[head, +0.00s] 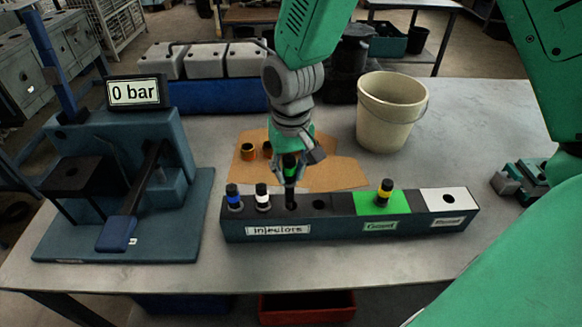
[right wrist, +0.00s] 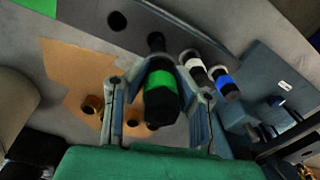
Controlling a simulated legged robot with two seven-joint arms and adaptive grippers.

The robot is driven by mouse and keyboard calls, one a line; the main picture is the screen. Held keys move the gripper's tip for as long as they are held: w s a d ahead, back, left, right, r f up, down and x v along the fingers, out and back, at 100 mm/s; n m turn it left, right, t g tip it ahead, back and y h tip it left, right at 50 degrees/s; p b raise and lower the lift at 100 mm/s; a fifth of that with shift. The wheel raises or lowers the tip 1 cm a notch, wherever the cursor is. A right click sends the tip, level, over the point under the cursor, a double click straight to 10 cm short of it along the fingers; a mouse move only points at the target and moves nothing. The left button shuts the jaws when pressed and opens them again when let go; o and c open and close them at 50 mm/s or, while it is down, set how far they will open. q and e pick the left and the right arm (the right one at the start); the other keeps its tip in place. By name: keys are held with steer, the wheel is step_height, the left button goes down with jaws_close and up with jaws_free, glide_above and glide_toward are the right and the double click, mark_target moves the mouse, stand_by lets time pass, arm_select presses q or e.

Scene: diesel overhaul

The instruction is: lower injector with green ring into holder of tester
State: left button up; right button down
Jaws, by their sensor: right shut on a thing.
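The injector with the green ring (head: 289,172) stands about upright at the rack's third place from the left. My right gripper (head: 288,178) is shut on it. In the right wrist view the green ring (right wrist: 161,80) shows between the two fingers (right wrist: 158,110). The injector's lower end is at the rack; I cannot tell whether it is still in its hole. The tester (head: 125,150) stands at the left of the table, with a display (head: 137,92) reading 0 bar. I cannot make out its holder clearly. My left gripper is not in view.
The rack (head: 340,229) holds injectors with a blue ring (head: 234,197), a white ring (head: 262,197) and, on its green part, a yellow ring (head: 384,192). A beige bucket (head: 390,112) and brown cardboard (head: 335,172) lie behind. Bare table separates tester and rack.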

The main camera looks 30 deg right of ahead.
steer(key=shift+a+f, duration=0.3)
steer(key=shift+f, duration=0.15)
steer(key=shift+d+f, duration=0.15)
steer(key=shift+f, duration=0.15)
steer(key=shift+d+f, duration=0.15)
steer(key=shift+d, duration=0.1)
steer(key=shift+a, duration=0.1)
steer(key=shift+s+a, duration=0.1)
